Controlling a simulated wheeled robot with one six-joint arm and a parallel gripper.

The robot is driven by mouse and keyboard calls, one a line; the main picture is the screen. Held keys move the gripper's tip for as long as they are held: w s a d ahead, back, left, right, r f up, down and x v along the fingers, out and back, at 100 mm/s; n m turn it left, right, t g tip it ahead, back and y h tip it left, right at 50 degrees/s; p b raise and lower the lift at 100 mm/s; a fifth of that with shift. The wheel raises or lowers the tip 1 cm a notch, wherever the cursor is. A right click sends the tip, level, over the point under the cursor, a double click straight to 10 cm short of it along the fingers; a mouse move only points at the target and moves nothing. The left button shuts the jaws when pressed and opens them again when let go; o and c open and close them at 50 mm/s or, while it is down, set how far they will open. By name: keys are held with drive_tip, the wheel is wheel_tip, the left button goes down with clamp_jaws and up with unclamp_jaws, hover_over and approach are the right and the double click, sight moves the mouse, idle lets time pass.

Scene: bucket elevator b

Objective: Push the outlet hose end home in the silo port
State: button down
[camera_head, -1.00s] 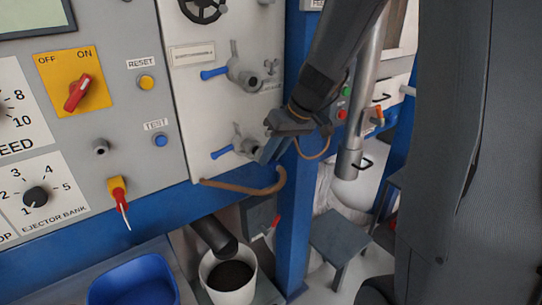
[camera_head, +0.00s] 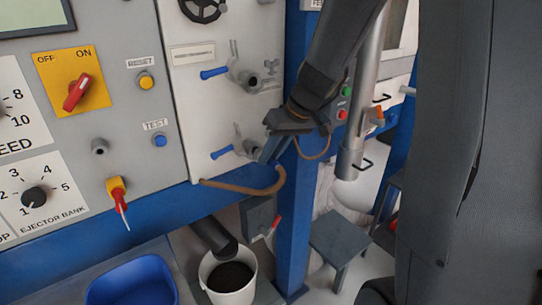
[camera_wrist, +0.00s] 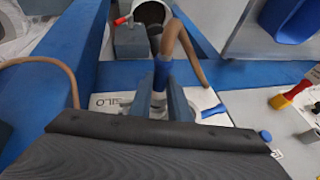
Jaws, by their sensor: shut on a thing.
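A brown outlet hose (camera_head: 245,190) loops below the panel's lower edge and rises to my gripper (camera_head: 270,148). In the wrist view the hose (camera_wrist: 178,40) runs down to a blue collar (camera_wrist: 162,73) between the fingers of my gripper (camera_wrist: 162,98), which is shut on the hose end. A lower port (camera_head: 250,147) with a blue lever (camera_head: 222,152) stands just left of the fingers in the head view. A SILO label (camera_wrist: 110,101) shows beside the fingers in the wrist view. The fingers hide the hose tip, so I cannot tell how deep it sits.
An upper port (camera_head: 250,80) with its own blue lever (camera_head: 214,72) is above. A blue post (camera_head: 294,220) stands right of the panel. A white bucket (camera_head: 230,293) under a dark spout (camera_head: 212,237) and a blue bin (camera_head: 132,285) are below.

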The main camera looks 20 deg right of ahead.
drive_tip(key=shift+w+a, duration=0.2)
drive_tip(key=shift+w, duration=0.3)
drive_tip(key=shift+w+a, duration=0.15)
drive_tip(key=shift+w, duration=0.35)
drive_tip(key=c, duration=1.6)
unclamp_jaws()
drive_tip(key=shift+b+v, duration=0.7)
drive_tip(key=shift+v, duration=3.2)
